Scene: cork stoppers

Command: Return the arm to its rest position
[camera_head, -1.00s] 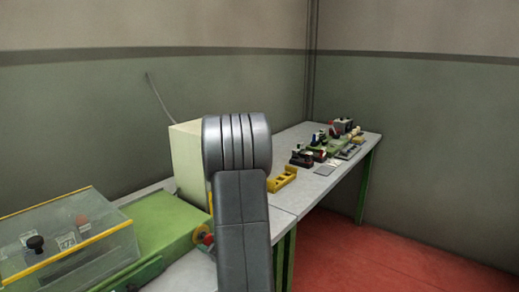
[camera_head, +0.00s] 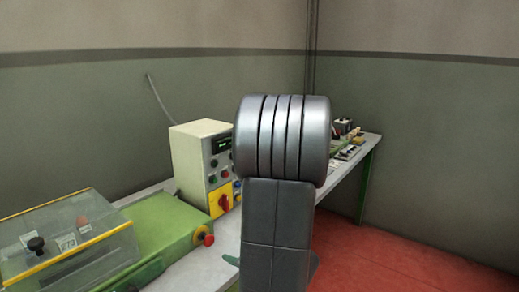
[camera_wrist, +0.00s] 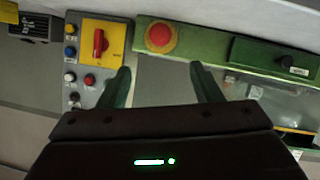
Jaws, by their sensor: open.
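My gripper (camera_wrist: 161,90) shows in the wrist view with its two dark green fingers spread apart and nothing between them. Beyond the fingertips are a control box (camera_wrist: 92,60) with a red switch on a yellow plate, and a red stop button (camera_wrist: 160,36) on a green machine. The fingers appear apart from both, though the exact distance is hard to tell. In the head view my arm rises in the middle of the picture, and my gripper is mostly hidden behind it. No cork stoppers can be made out.
The cream control box (camera_head: 190,155) stands on the grey bench (camera_head: 185,270). Left of it is a green machine (camera_head: 160,222) with a clear cover (camera_head: 70,235) and a red stop button (camera_head: 208,240). Small items (camera_head: 345,130) lie at the bench's far end. Red floor (camera_head: 410,250) is open at right.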

